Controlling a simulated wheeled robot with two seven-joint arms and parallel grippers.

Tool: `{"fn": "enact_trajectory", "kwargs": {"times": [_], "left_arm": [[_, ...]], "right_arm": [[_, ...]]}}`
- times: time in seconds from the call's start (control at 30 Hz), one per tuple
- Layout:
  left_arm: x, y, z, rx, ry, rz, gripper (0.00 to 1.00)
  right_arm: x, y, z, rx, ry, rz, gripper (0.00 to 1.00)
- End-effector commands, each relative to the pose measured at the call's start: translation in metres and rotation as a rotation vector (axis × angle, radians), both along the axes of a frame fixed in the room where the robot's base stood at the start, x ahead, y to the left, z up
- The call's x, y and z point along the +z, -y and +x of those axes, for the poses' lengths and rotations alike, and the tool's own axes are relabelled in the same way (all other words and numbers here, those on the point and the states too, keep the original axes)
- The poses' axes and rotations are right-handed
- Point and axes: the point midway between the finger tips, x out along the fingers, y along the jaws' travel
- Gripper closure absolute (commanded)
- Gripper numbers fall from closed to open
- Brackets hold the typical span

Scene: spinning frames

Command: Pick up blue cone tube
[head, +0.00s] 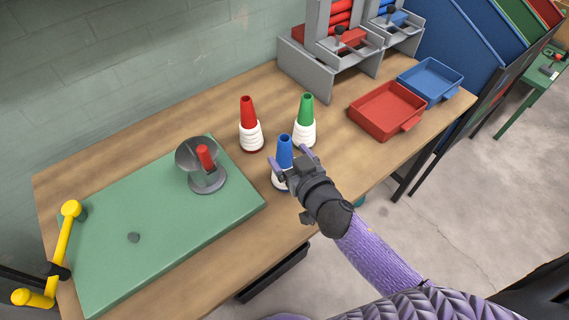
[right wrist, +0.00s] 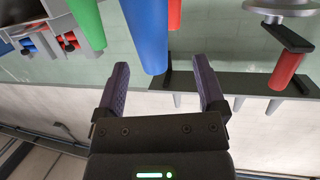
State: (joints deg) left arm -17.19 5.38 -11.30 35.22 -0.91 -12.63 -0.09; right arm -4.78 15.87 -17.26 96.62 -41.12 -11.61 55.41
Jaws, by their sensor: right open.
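The blue cone tube (head: 285,146) stands upright on the wooden table, with white windings around its lower part, partly hidden by my right gripper. My right gripper (head: 291,160) is open and empty, its fingers at the cone's upper part. In the right wrist view the blue cone (right wrist: 147,32) shows large, just beyond the gap between the open fingers (right wrist: 162,72). It lies nearer the left finger in that picture; I cannot tell whether they touch. My left gripper is not in view.
A green cone tube (head: 306,110) and a red cone tube (head: 247,112) stand close behind. A green board (head: 130,250) with a metal holder lies left. A red tray (head: 362,115) and a blue tray (head: 455,77) sit right.

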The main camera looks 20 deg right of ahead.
Motion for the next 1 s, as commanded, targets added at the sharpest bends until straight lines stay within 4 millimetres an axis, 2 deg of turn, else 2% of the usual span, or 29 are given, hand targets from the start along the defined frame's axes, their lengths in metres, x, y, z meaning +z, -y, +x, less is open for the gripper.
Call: {"fn": "enact_trajectory", "kwargs": {"times": [0.3,0.57,1.0], "left_arm": [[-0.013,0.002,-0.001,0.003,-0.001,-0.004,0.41],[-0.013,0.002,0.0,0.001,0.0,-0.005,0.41],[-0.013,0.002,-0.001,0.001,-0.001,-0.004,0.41]], "right_arm": [[-0.01,-0.001,0.056,-0.002,0.0,0.0,0.11],[-0.01,-0.002,0.062,-0.002,-0.001,0.001,0.11],[-0.01,-0.002,0.061,-0.002,-0.002,0.001,1.0]]}}
